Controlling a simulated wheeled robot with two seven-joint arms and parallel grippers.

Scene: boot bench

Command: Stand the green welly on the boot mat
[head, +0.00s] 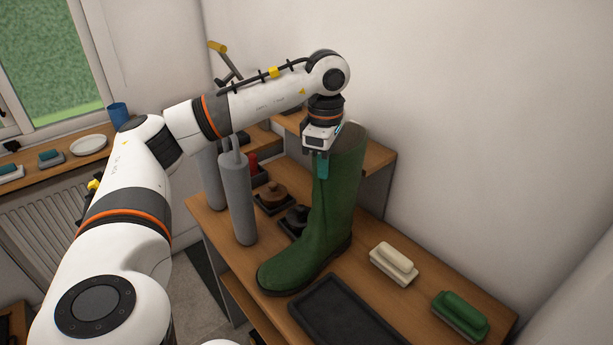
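The green welly (335,205) is upright on or just above the wooden bench, its toe pointing to the lower left. Its sole is close behind the black boot mat (318,303), a shallow dark tray with nothing on it. My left gripper (321,170) points down at the top of the welly's shaft, with a teal finger against or just in front of its left side. The welly hides part of the gripper, so I cannot tell whether the fingers are closed on the rim. My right gripper is out of view.
A cream brush (394,263) and a green brush (460,314) lie right of the mat. A wall bounds the right side.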

